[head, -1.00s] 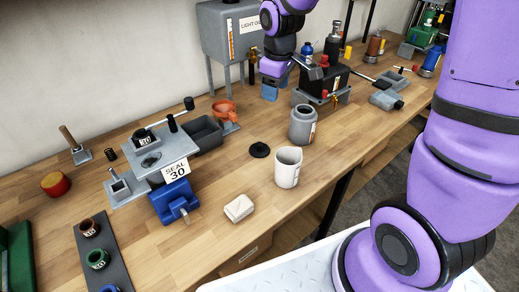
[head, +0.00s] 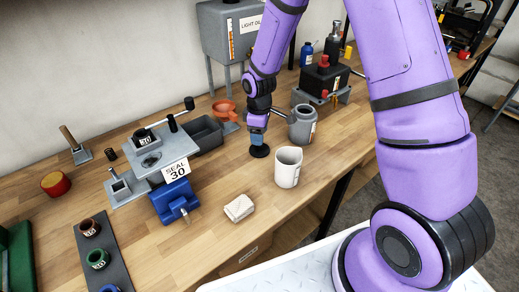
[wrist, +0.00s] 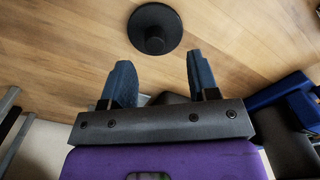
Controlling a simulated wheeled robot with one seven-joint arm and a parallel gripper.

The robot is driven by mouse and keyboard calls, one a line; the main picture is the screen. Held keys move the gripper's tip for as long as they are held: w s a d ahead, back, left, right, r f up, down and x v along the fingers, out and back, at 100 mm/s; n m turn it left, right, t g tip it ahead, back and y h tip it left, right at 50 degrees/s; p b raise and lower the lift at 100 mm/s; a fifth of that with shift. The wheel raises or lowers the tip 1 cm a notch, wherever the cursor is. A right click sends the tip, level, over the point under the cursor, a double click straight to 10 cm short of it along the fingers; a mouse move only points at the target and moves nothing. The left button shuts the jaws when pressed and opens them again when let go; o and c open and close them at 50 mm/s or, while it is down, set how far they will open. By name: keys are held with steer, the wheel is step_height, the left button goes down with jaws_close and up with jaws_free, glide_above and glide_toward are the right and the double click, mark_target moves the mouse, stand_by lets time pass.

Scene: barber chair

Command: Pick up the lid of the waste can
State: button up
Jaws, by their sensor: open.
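The lid (head: 259,152) is a small black disc lying flat on the wooden bench, left of a grey can (head: 302,128) that looks like the waste can. My gripper (head: 257,139) has blue fingers and points down just above the lid. In the wrist view my gripper (wrist: 160,60) is open and empty, and the lid lies beyond the fingertips, roughly in line with the gap. In the head view the fingers hide part of the lid; contact cannot be told.
A grey tray (head: 205,134) and an orange item (head: 224,109) are on the left. A pale block (head: 239,208) lies nearer the front. Bare bench lies between the lid and the block.

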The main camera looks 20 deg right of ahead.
steer(key=shift+w+d+f, duration=0.1)
steer(key=shift+w+f, duration=0.05)
steer(key=shift+f, duration=1.2)
steer(key=shift+w+d+f, duration=0.1)
steer(key=shift+w+f, duration=0.05)
steer(key=shift+f, duration=1.2)
steer(key=c, duration=1)
